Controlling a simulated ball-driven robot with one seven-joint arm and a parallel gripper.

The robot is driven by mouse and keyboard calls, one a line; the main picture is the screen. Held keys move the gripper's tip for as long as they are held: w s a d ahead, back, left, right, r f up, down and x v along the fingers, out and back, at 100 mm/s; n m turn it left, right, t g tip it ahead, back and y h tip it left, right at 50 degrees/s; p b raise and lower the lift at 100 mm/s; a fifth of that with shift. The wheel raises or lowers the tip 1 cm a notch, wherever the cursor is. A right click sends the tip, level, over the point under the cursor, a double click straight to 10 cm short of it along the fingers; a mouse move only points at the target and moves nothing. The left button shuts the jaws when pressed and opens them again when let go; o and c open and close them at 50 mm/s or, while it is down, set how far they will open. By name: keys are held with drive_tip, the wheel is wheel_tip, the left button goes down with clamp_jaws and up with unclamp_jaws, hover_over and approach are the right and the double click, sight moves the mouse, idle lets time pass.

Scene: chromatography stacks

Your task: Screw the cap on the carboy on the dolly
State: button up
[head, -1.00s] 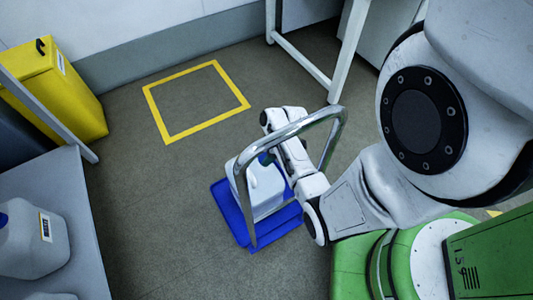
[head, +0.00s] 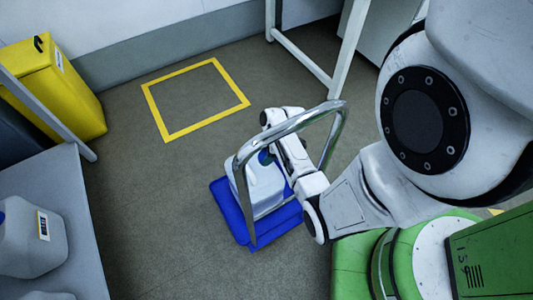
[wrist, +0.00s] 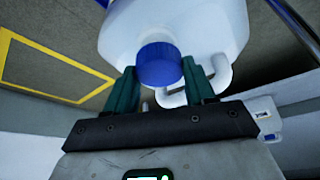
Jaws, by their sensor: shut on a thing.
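The white carboy (head: 263,187) stands on the blue dolly (head: 229,212), under its curved metal handle (head: 290,122). In the wrist view the carboy (wrist: 205,22) fills the top. The blue cap (wrist: 158,64) is at its mouth, and covers the neck's opening from this angle. My gripper (wrist: 161,76) has its two teal fingers on either side of the cap and is shut on it. How far the cap is screwed down cannot be seen. In the head view the cap (head: 265,157) is partly hidden behind the handle and my arm.
A yellow square outline (head: 196,101) marks bare floor behind the dolly. A yellow bin (head: 50,90) stands at far left. A grey bench (head: 88,235) at lower left holds another carboy (head: 32,238). A white frame leg (head: 346,50) stands at top. The dolly handle arches close to my arm.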

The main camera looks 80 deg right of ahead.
drive_tip(key=shift+f, duration=0.2)
drive_tip(key=shift+f+b, duration=0.35)
drive_tip(key=o, duration=1.1)
drive_tip(key=shift+c, duration=0.3)
drive_tip(key=c, duration=1.1)
drive_tip(key=shift+a+r+m+h+p, duration=0.1)
drive_tip(key=shift+m+h+p, duration=0.15)
drive_tip(key=shift+m+p, duration=0.3)
drive_tip(key=shift+a+r+m+h+p, duration=0.1)
drive_tip(key=shift+m+h+p, duration=0.2)
drive_tip(key=shift+m, duration=0.35)
drive_tip(key=m+h+p, duration=0.1)
drive_tip(key=m, duration=0.2)
drive_tip(key=m+h+p, duration=0.1)
drive_tip(key=m, duration=0.1)
drive_tip(key=shift+w+a+f+m+p, duration=0.1)
drive_tip(key=shift+m+p, duration=0.2)
drive_tip(key=shift+m, duration=0.1)
drive_tip(key=m+h, duration=0.1)
drive_tip(key=m, duration=0.1)
drive_tip(key=m+g, duration=0.1)
drive_tip(key=m, duration=0.2)
drive_tip(key=shift+f+g+h+p, duration=0.1)
drive_tip(key=shift+g+h+p, duration=0.2)
drive_tip(key=shift+h, duration=0.05)
